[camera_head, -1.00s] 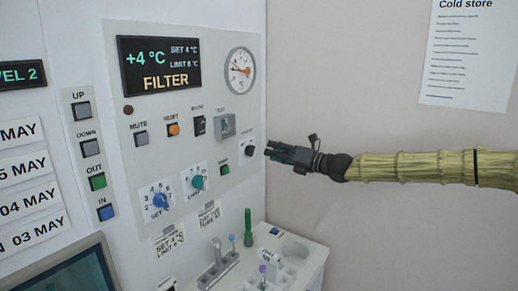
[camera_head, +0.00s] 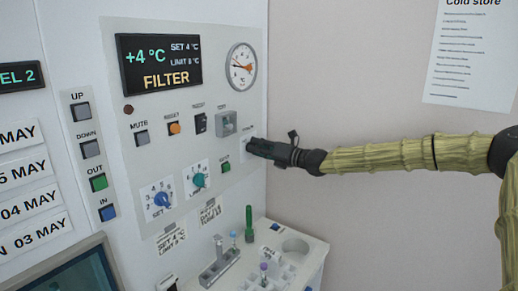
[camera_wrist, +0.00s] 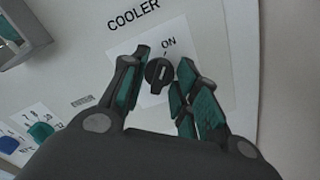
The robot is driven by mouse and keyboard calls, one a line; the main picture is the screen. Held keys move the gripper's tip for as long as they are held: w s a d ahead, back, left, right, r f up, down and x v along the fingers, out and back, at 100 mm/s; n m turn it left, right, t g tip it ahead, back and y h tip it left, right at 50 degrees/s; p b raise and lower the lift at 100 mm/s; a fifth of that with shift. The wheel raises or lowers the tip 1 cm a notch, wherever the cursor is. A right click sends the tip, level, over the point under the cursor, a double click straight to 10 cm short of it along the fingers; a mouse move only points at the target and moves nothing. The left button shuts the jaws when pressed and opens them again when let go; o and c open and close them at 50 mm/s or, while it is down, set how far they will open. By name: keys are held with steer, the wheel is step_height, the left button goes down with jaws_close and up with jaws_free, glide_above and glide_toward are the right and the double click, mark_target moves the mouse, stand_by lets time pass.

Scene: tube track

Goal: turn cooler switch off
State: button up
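The cooler switch (camera_wrist: 158,72) is a round black knob on a white plate in the wrist view, with COOLER printed above the plate and ON at its upper right. A pale mark on the knob's face shows. My gripper (camera_wrist: 160,75) is open, its two dark fingers with green pads on either side of the knob. Whether the fingers touch it I cannot tell. In the head view my gripper (camera_head: 255,146) is at the right edge of the panel and hides the knob.
The control panel (camera_head: 140,110) carries a display (camera_head: 158,63) reading +4 °C and FILTER, a dial gauge (camera_head: 241,66), several buttons, and blue (camera_head: 160,199) and teal (camera_head: 199,180) knobs. A boxed test switch (camera_head: 226,123) is close by. A tube rack (camera_head: 265,280) stands below.

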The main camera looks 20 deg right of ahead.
steer(key=shift+w+f, duration=0.1)
steer(key=shift+w, duration=0.05)
jaws_close()
steer(key=shift+f+n+b, duration=0.15)
steer(key=shift+n+b, duration=0.15)
steer(key=shift+b, duration=0.65)
steer(key=n+b, duration=0.5)
steer(key=b, duration=0.2)
steer(key=n+b, duration=0.5)
steer(key=b, duration=0.2)
steer(key=n+b, duration=0.5)
steer(key=b, duration=0.2)
steer(key=shift+s+a, duration=0.25)
steer(key=shift+a, duration=0.05)
steer(key=shift+n, duration=0.3)
steer(key=shift+o, duration=1.2)
jaws_free()
steer(key=shift+d, duration=0.1)
